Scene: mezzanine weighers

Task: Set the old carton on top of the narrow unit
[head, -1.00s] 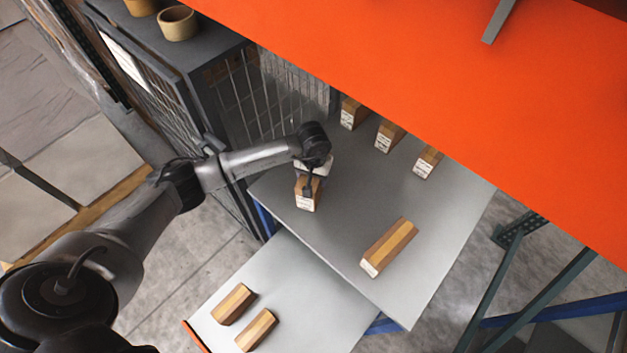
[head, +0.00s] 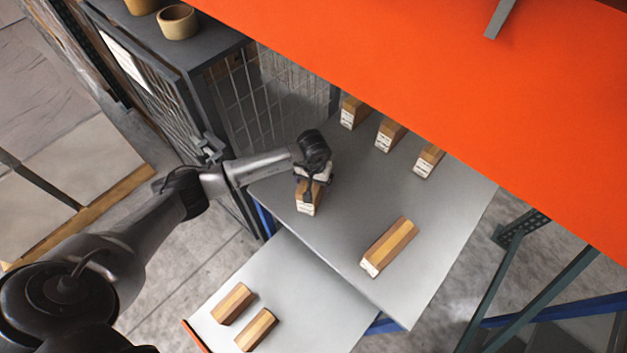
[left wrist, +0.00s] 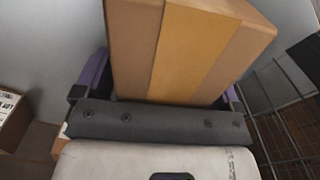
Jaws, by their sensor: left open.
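A brown carton (head: 308,203) with a pale label on its end stands on the left part of the grey shelf. My left gripper (head: 310,186) is over it, with the jaws open. In the left wrist view the carton (left wrist: 185,45), with a lighter stripe of tape down its middle, sits between the two fingers. I cannot tell whether the fingers touch it. The dark cabinet with mesh sides (head: 203,52), which looks like the narrow unit, stands left of the shelf. My right gripper is out of view.
Bowls (head: 177,22) stand on the cabinet top. Several other cartons lie on the grey shelf (head: 345,215), one of them long (head: 389,247). Two more cartons (head: 256,329) lie on the lower shelf (head: 310,300). A wide orange surface (head: 420,70) overhangs the back.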

